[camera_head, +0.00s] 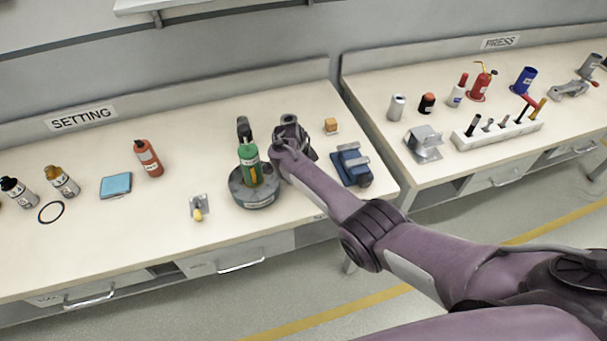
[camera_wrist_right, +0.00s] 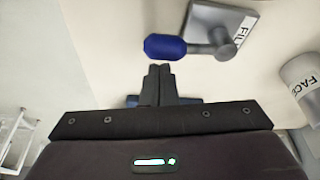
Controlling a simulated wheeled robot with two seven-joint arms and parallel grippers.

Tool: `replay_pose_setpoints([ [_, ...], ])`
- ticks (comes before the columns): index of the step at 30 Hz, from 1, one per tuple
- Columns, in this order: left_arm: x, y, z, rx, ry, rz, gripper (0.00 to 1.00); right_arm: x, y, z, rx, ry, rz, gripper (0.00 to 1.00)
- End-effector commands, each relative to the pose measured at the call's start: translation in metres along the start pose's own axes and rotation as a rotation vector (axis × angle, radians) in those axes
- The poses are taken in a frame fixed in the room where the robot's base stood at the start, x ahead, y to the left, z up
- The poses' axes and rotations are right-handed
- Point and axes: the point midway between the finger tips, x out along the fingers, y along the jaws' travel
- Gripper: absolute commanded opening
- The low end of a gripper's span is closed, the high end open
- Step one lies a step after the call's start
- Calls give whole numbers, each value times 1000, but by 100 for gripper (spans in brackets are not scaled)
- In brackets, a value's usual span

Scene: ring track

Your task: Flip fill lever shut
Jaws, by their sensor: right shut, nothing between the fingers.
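The fill lever (camera_wrist_right: 197,47) shows in the right wrist view on a grey plate (camera_wrist_right: 232,18) with a partly cut-off "FIL" label. Its arm runs left from a round pivot to a blue knob (camera_wrist_right: 165,47). My right gripper (camera_wrist_right: 160,71) is shut and empty, its fingertips just below the knob in the picture. I cannot tell whether they touch it. In the head view my right gripper (camera_head: 289,136) is over the SETTING bench, beside a green cylinder (camera_head: 249,166). I cannot make out the fill lever there. My left gripper is not in view.
The green cylinder stands on a round grey base (camera_head: 256,196). A blue vise (camera_head: 352,165) and an orange block (camera_head: 331,126) are to the right. A yellow-knobbed lever (camera_head: 198,209) is to the left. A grey cylinder labelled "FACE" (camera_wrist_right: 303,85) is near the lever.

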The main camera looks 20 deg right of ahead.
Motion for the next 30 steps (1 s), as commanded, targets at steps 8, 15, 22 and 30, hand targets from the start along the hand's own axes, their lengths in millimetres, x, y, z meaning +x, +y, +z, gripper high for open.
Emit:
replay_pose_setpoints([
  [8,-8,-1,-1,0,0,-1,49,-34,1,-22,1,5,-8,0],
  [15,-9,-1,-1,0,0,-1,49,-76,-1,-22,1,4,-5,0],
  [22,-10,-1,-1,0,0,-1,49,-89,-1,-21,2,3,-2,0],
  [30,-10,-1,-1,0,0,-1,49,-90,-2,-21,2,2,-2,0],
])
